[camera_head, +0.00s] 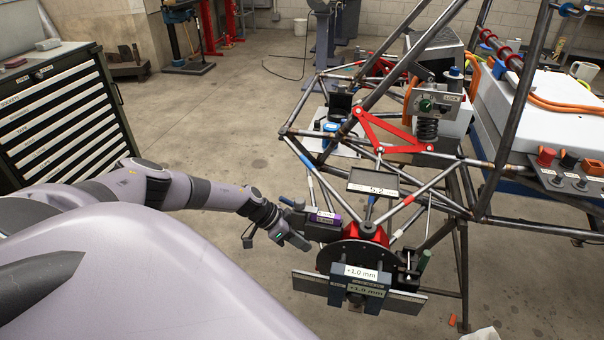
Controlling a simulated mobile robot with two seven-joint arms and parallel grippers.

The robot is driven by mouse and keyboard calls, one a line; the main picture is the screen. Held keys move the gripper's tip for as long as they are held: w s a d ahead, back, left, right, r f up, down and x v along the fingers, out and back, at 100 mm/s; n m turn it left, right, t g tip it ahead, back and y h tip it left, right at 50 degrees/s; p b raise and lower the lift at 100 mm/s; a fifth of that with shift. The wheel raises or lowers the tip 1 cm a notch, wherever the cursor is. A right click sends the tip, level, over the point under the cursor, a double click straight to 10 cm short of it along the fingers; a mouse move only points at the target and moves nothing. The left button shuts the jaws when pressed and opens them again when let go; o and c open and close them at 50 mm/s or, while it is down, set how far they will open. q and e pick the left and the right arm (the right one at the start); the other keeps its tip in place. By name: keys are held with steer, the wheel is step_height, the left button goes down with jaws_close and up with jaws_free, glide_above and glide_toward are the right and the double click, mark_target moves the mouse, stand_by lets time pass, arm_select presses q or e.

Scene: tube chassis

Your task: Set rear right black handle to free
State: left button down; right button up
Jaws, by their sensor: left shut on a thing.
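My left gripper (280,226) reaches in from the left to the near wheel-hub assembly. It is shut on a small dark part at the hub's left side, mostly hidden by the fingers, so I cannot tell its shape or whether it is the black handle. Right beside it is a black block (322,231) with a purple label. The hub has a red upright (368,235), a dark round disc and plates reading "+1.0 mm" (361,273). My right gripper is not in view.
The tube chassis (310,170) fills the centre and right. A plate marked "S 2" (373,182) sits above the hub. A tool cabinet (65,118) stands at the left. A white bench (550,110) with knobs is at the right. The floor left of the chassis is clear.

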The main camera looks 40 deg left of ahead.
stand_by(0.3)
arm_select(q)
steer(key=c, duration=1.1)
jaws_free()
steer(key=shift+c, duration=0.2)
steer(key=p+v, duration=0.1)
steer(key=v, duration=0.6)
steer(key=shift+s+a, duration=0.15)
